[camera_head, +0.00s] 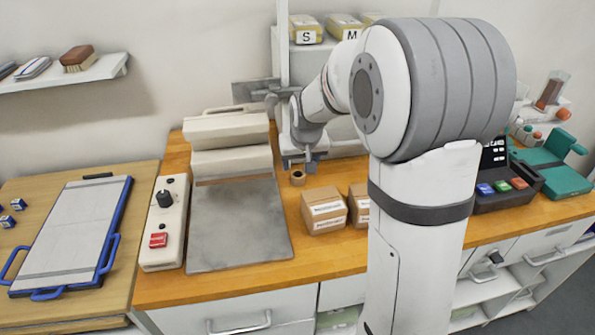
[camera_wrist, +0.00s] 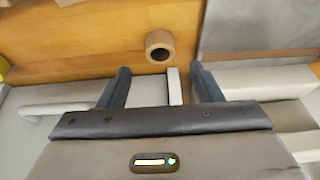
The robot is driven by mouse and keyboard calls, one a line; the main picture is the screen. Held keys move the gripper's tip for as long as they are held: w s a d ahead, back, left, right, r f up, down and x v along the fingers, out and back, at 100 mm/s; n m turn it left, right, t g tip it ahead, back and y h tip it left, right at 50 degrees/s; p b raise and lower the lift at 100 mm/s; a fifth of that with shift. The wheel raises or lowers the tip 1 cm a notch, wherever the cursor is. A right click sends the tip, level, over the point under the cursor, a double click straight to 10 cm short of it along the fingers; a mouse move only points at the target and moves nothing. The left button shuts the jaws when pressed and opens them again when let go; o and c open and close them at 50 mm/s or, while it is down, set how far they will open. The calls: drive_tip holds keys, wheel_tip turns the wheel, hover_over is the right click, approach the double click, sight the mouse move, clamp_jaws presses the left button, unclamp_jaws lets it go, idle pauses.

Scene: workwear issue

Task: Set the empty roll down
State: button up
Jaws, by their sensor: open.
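The empty roll (camera_head: 298,178) is a small brown cardboard ring standing on the wooden counter, right of the press's grey plate and behind a small carton. In the wrist view the roll (camera_wrist: 160,42) shows its dark open core and stands clear of the fingers. My gripper (camera_head: 300,160) is just behind the roll in the head view. In the wrist view my gripper (camera_wrist: 161,75) has its two dark fingers spread, with nothing held between them. A pale upright bar (camera_wrist: 174,86) shows between the fingers.
The press with its grey plate (camera_head: 235,230) and white control box (camera_head: 163,225) is left of the roll. Small cartons (camera_head: 324,210) stand in front of it. A dark button console (camera_head: 510,190) is farther right. The wooden counter (camera_wrist: 90,55) around the roll is bare.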

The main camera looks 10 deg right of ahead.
drive_tip(key=shift+g, duration=0.4)
drive_tip(key=s+r, duration=0.2)
drive_tip(key=s, duration=0.2)
drive_tip(key=s+r, duration=0.2)
drive_tip(key=s, duration=0.2)
drive_tip(key=s+r, duration=0.2)
drive_tip(key=s, duration=0.3)
drive_tip(key=shift+d+r, duration=0.2)
drive_tip(key=shift+d, duration=0.15)
drive_tip(key=s+f+g, duration=0.1)
drive_tip(key=s+f, duration=0.1)
drive_tip(key=s, duration=1.3)
drive_tip(key=shift+f, duration=0.25)
